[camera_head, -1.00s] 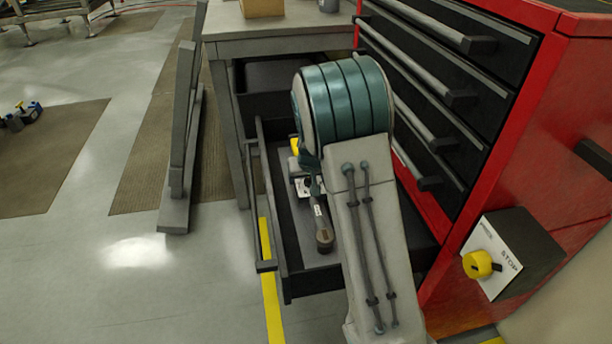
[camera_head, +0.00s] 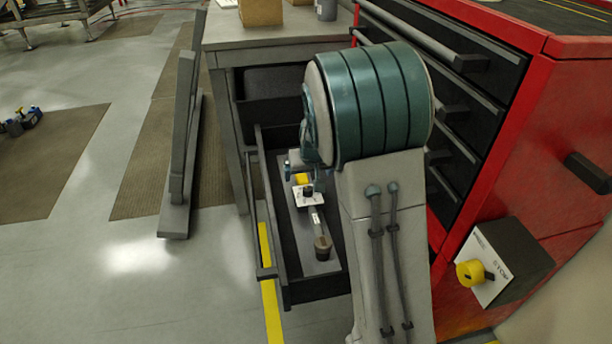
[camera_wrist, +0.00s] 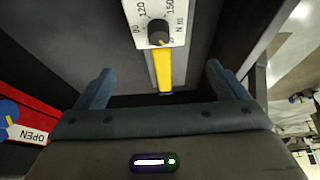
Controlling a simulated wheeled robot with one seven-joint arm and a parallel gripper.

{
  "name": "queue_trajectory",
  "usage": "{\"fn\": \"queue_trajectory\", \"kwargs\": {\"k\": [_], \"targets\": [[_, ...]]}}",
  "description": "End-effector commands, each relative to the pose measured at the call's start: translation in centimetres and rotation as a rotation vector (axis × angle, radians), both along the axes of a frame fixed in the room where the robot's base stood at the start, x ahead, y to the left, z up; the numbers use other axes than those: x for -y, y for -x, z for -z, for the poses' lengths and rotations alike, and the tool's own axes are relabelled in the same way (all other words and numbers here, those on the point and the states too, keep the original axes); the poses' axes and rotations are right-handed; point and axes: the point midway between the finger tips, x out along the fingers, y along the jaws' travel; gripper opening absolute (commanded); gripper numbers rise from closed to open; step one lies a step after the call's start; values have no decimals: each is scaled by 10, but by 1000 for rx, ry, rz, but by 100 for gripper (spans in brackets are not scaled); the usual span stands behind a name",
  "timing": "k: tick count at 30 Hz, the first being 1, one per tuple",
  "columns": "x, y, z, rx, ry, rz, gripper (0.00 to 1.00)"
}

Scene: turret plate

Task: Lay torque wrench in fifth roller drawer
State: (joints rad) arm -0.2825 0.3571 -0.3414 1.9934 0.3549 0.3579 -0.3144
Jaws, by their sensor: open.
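In the wrist view, the wrench's white scale plate (camera_wrist: 139,20) has a black knob and a yellow bar. My gripper (camera_wrist: 156,72) is open, its blue-grey fingers spread on either side of the yellow bar's line and apart from it. In the head view my arm hides part of the drawer and most of the gripper.
The red cabinet (camera_head: 560,130) with several dark drawer fronts stands at right. A grey workbench (camera_head: 270,42) stands behind the drawer. A grey post (camera_head: 183,130) stands left; the floor there is mostly clear.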

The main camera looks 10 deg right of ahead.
Motion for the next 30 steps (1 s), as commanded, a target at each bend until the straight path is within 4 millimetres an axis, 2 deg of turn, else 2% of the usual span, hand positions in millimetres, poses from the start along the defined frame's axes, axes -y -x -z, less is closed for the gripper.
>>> {"fn": "queue_trajectory", "kwargs": {"k": [3,8,11,14,21,27,30], "targets": [[-1,7,-17,2,0,-2,93],[0,15,-26,-3,-3,0,93],[-1,30,-34,-19,-21,-1,93],[-2,60,-46,-54,-52,-3,93],[-5,166,-75,-172,-91,-19,93],[-2,249,-83,-261,-55,-18,93],[0,278,-83,-292,-29,-11,93]]}}
